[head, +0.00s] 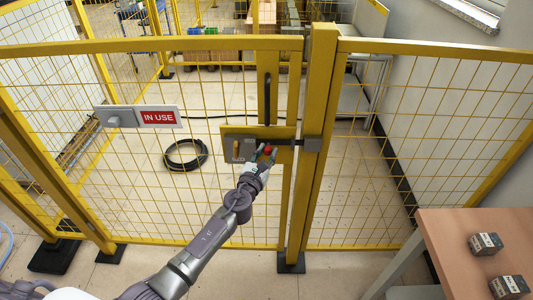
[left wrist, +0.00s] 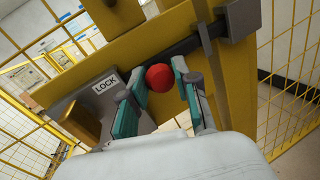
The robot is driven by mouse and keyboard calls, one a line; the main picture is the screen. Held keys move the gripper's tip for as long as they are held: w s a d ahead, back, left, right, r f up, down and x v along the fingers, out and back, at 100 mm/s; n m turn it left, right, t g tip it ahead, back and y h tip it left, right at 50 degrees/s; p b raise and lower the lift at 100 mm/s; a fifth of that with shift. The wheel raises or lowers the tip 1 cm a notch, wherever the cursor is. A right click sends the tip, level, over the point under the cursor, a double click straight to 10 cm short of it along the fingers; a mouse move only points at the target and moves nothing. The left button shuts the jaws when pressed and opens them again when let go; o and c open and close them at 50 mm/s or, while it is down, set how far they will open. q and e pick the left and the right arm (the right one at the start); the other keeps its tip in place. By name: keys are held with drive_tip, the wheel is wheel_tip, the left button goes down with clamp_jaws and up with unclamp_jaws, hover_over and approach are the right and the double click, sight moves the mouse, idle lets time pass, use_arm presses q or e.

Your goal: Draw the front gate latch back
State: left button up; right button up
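The gate latch plate (head: 239,145) is yellow, with a dark sliding bar (head: 283,142) that reaches right to a grey catch (head: 312,144) on the gate post. A red round knob (head: 268,150) sits on the latch; it also shows in the left wrist view (left wrist: 160,78). My left gripper (head: 266,153) is at the knob, with its teal fingertips (left wrist: 160,80) on either side of it. The fingers sit close against the knob's edges and look closed on it. A grey LOCK plate (left wrist: 102,88) lies left of the fingers. My right gripper is out of view.
The yellow mesh gate carries a vertical dark handle (head: 267,98) and an IN USE sign (head: 158,118). A wooden table (head: 455,265) with two small dark boxes (head: 485,244) stands at lower right. A black cable coil (head: 186,155) lies behind the gate.

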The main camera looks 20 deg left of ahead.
use_arm(q)
clamp_jaws()
drive_tip(key=shift+a, duration=0.1)
drive_tip(key=a, duration=0.2)
drive_tip(key=shift+s+a, duration=0.4)
drive_tip(key=shift+o, duration=2.1)
unclamp_jaws()
drive_tip(key=shift+o, duration=1.3)
drive_tip(key=shift+a, duration=0.15)
